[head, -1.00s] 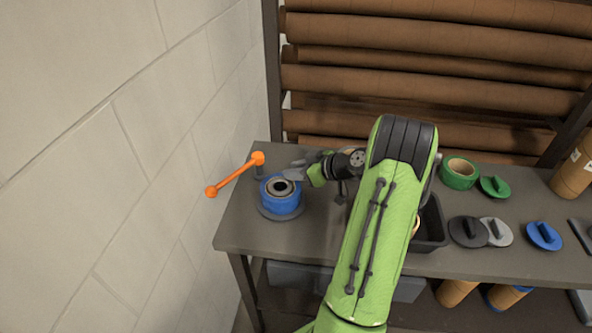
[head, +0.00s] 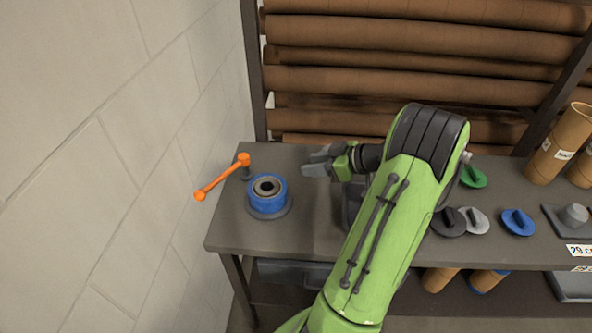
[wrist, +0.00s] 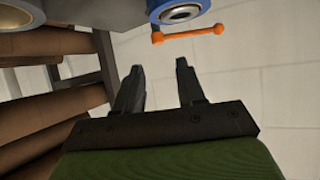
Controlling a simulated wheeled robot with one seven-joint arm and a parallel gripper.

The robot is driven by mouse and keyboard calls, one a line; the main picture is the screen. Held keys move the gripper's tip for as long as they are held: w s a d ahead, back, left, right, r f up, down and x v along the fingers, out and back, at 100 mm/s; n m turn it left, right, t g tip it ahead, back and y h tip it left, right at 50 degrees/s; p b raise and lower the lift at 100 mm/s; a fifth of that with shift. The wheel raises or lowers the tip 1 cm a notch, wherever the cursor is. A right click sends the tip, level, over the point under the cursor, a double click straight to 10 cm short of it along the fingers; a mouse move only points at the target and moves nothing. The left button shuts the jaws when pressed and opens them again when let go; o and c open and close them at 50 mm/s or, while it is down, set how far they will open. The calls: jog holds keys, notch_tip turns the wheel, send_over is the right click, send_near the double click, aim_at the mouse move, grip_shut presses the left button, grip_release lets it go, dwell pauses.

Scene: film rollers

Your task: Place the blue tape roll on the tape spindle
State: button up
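The blue tape roll (head: 266,204) sits around the tape spindle (head: 267,186) at the left end of the table, over a round grey base (head: 287,210). The spindle's dark centre shows inside the roll's hole. In the wrist view the blue roll (wrist: 176,14) shows at the top edge, partly cut off. My gripper (head: 311,162) is to the right of the roll, apart from it, pointing left. In the wrist view my gripper's two fingers (wrist: 160,85) are spread with nothing between them.
An orange crank handle (head: 221,178) stands left of the roll. Green (head: 474,178), black (head: 448,222), grey (head: 474,221) and blue (head: 518,222) knobbed discs lie on the right. A dark tray is mostly hidden behind my arm. Brown rolls (head: 400,82) fill the rack behind; a pale wall is left.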

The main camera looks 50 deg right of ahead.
jog(key=w+a+r+g, duration=0.2)
jog(key=a+r+g, duration=0.1)
jog(key=a, duration=0.7)
jog(key=w+a+r+g, duration=0.2)
jog(key=w+a+r, duration=0.1)
jog(key=a, duration=0.6)
jog(key=s+a+r+m+h, duration=0.1)
jog(key=s+a, duration=0.5)
jog(key=s, duration=0.2)
jog(key=s+a+r+m+g+h, duration=0.1)
jog(key=s+a+h, duration=0.1)
jog(key=s+a, duration=0.4)
jog(key=shift+s+r+m, duration=0.2)
jog(key=shift+s+m, duration=0.2)
jog(key=shift+s, duration=0.85)
jog(key=shift+a, duration=0.1)
